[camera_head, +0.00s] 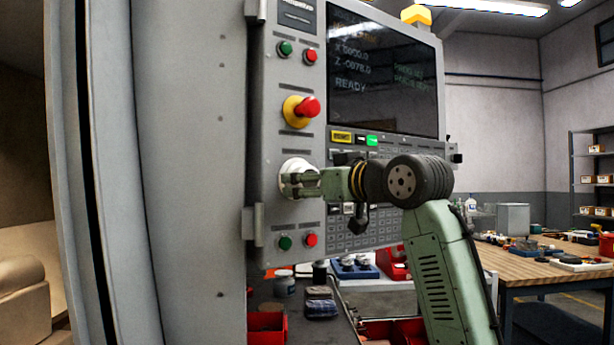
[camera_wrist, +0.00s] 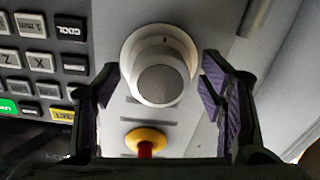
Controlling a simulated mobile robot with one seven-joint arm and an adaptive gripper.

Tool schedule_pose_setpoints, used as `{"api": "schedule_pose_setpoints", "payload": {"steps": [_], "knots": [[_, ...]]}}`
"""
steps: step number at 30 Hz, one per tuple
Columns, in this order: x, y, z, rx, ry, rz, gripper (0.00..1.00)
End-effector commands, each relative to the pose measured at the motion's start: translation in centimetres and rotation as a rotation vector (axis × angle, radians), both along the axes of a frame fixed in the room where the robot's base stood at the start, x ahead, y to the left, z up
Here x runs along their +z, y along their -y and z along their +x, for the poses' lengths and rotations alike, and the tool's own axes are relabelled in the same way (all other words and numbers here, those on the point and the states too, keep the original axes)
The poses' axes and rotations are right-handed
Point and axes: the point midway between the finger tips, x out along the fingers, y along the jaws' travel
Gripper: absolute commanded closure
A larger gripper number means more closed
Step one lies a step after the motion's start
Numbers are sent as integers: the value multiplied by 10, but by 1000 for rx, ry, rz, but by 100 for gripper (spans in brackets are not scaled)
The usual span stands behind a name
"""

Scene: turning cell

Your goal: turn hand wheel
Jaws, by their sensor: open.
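The hand wheel, a pale round knob on a wider white disc (camera_wrist: 191,50), is on the front of the grey control panel (camera_head: 274,150). In the head view the hand wheel (camera_head: 293,168) shows partly, behind my gripper's fingers. My gripper (camera_head: 302,182) reaches it from the right. In the wrist view my gripper (camera_wrist: 158,90) is open, with one dark finger on each side of the knob. A gap shows between each finger and the knob there. Whether a fingertip touches the disc I cannot tell.
A red emergency stop (camera_head: 308,107) on a yellow ring sits above the hand wheel. Green and red buttons (camera_head: 285,242) are below it, and a keypad (camera_head: 352,232) and screen (camera_head: 380,70) lie to the right. A workbench (camera_head: 540,262) stands at the far right.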

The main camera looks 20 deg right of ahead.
Motion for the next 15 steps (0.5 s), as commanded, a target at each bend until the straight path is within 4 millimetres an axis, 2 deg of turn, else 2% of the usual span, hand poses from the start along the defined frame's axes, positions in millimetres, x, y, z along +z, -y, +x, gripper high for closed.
{"api": "schedule_pose_setpoints", "payload": {"steps": [4, 13, 15], "knots": [[0, -2, 10, -1, -1, 0, 36], [0, -3, 12, -1, 0, 0, 36], [0, -3, 12, -1, 0, 0, 40]]}}
